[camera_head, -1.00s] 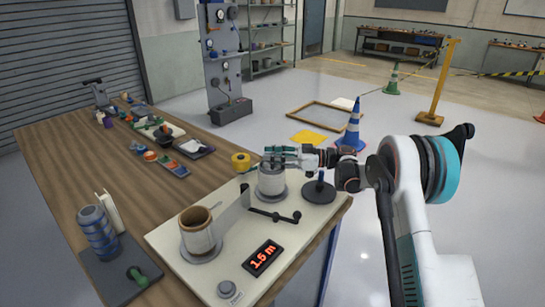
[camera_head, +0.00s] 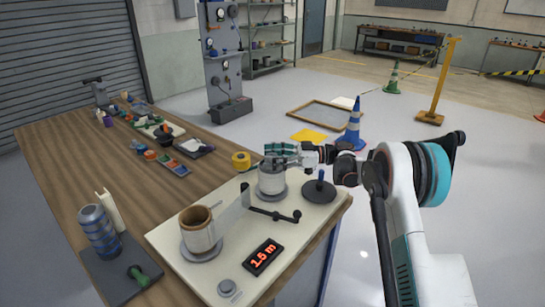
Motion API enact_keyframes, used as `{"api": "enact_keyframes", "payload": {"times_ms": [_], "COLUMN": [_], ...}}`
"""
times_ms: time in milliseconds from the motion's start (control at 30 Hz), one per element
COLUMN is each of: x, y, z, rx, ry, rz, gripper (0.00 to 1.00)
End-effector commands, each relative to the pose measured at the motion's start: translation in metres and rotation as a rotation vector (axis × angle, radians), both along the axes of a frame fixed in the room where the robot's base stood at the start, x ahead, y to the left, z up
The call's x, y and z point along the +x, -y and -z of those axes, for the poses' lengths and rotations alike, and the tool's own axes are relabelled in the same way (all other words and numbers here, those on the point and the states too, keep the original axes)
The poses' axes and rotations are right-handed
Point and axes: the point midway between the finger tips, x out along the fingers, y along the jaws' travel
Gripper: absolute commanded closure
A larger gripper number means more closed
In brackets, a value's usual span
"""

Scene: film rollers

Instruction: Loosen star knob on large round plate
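A grey-white film roller (camera_head: 271,181) stands on a round base at the far side of the pale board (camera_head: 222,266). My gripper (camera_head: 277,150) is right over this roller's top, with its teal fingers at the top edge. The fingers and wrist hide the top, so I see no star knob there and cannot tell whether the fingers touch or grip one. A second roller (camera_head: 201,236) with an open brown core stands nearer. A translucent film strip (camera_head: 232,213) runs between the two. A dark round plate (camera_head: 319,193) with a blue upright handle is right of my gripper.
A display (camera_head: 264,257) on the board reads 1.5 m, near a round grey button (camera_head: 227,288). A black link bar (camera_head: 272,214) lies between the rollers. A yellow spool (camera_head: 241,161) stands left of my gripper. A blue-ringed cylinder (camera_head: 98,232) stands at the left.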

Motion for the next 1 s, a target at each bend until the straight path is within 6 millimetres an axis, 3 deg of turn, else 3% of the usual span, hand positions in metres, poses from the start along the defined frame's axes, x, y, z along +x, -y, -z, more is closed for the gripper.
{"api": "enact_keyframes", "payload": {"times_ms": [267,700,1000], "x": [0.0,0.0,0.0], "y": [0.0,0.0,0.0], "z": [-0.004,-0.076,-0.099], "rx": [0.0,0.0,0.0], "ry": [0.0,0.0,0.0], "rz": [0.0,0.0,0.0], "gripper": [0.43,0.43,0.43]}}
